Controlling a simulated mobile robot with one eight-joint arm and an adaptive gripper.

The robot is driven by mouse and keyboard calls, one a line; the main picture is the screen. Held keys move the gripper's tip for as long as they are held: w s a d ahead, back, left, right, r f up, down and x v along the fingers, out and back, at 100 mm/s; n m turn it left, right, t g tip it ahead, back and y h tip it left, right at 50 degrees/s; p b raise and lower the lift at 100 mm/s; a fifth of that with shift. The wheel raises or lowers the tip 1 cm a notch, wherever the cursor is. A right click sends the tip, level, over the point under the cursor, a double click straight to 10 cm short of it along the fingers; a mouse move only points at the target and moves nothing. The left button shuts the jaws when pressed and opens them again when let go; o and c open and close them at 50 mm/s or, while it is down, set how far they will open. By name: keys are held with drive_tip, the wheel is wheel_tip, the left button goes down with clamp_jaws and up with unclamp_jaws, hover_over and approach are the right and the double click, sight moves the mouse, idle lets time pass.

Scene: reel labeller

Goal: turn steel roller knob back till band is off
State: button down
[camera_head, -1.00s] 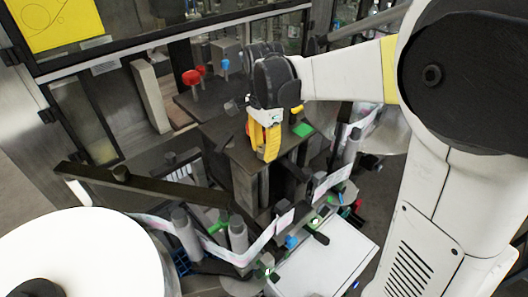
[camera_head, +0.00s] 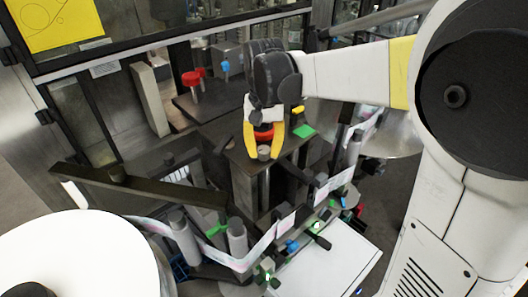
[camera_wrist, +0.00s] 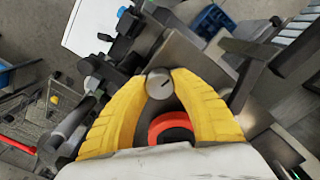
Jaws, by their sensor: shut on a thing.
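The steel roller knob (camera_head: 264,152) is a small grey cylinder on top of the dark block in the middle of the labeller. In the wrist view its round grey face with a dark index line (camera_wrist: 159,84) shows between the yellow fingertips. My gripper (camera_head: 263,155) points down with its yellow fingers on either side of the knob, shut on it. A red-orange curved piece (camera_wrist: 172,127) sits between the fingers, nearer my palm; I cannot tell what it belongs to. A pale printed label band (camera_head: 262,246) runs past grey rollers at the front.
A large white reel (camera_head: 85,255) fills the lower left. Red knobs (camera_head: 193,77) and a blue knob (camera_head: 225,65) stand behind my gripper. A dark bar (camera_head: 140,185) crosses at left. A white panel (camera_head: 330,260) lies at front right, and a green patch (camera_head: 303,131) is beside my gripper.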

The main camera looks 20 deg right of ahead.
drive_tip(key=n, duration=0.4)
drive_tip(key=shift+n+b, duration=0.3)
drive_tip(key=n, duration=0.4)
drive_tip(key=shift+n, duration=0.3)
drive_tip(key=n+b, duration=0.1)
drive_tip(key=n, duration=0.3)
drive_tip(key=shift+n, duration=0.3)
drive_tip(key=n, duration=0.4)
drive_tip(key=shift+n, duration=0.3)
drive_tip(key=c, duration=1)
unclamp_jaws()
drive_tip(key=shift+a, duration=0.1)
drive_tip(key=shift+r, duration=0.1)
